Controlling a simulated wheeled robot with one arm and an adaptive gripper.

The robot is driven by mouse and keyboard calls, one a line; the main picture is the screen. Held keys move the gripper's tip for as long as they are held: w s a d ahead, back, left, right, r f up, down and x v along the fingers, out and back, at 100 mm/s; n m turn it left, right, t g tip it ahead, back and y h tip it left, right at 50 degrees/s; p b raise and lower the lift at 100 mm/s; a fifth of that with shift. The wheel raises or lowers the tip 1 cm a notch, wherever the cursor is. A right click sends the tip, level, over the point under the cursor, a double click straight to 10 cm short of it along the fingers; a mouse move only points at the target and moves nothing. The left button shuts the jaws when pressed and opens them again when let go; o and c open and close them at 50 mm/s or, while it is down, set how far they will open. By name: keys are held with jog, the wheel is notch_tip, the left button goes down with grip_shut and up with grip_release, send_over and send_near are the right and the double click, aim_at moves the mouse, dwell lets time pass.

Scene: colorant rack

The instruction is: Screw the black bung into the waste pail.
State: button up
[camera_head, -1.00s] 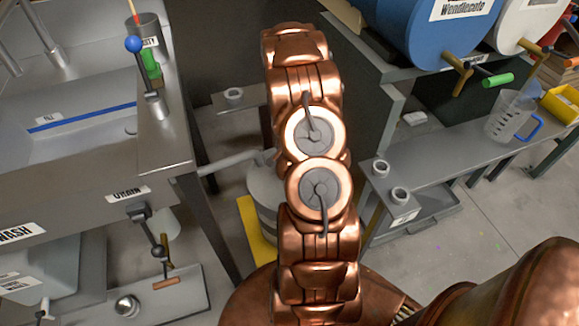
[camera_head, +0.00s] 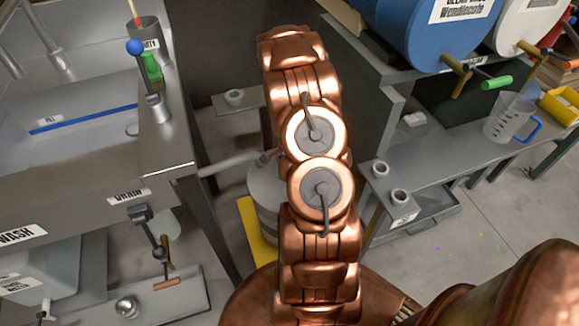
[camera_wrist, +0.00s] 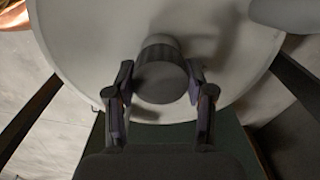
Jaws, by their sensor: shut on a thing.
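The black bung (camera_wrist: 160,82) is a dark round cap in the middle of the wrist view, over the pale round top of the waste pail (camera_wrist: 82,58). My gripper (camera_wrist: 161,88) has one finger on each side of the bung and is shut on it. How deep the bung sits in the pail is hidden. In the head view the grey pail (camera_head: 264,192) stands on the floor, partly covered by my arm. My gripper and the bung are hidden there.
A steel sink bench (camera_head: 178,135) stands to the left, with a pipe (camera_head: 228,163) reaching toward the pail. A yellow mat (camera_head: 250,225) lies under the pail. A grey shelf (camera_head: 450,150) with a measuring jug (camera_head: 508,115) stands to the right, below a blue drum (camera_head: 425,25).

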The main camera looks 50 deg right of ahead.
jog(key=m+p, duration=0.1)
jog(key=m, duration=0.4)
jog(key=shift+s, duration=0.1)
jog(key=m+p, duration=0.1)
jog(key=m, duration=0.4)
jog(key=shift+f, duration=0.1)
jog(key=o, duration=1.1)
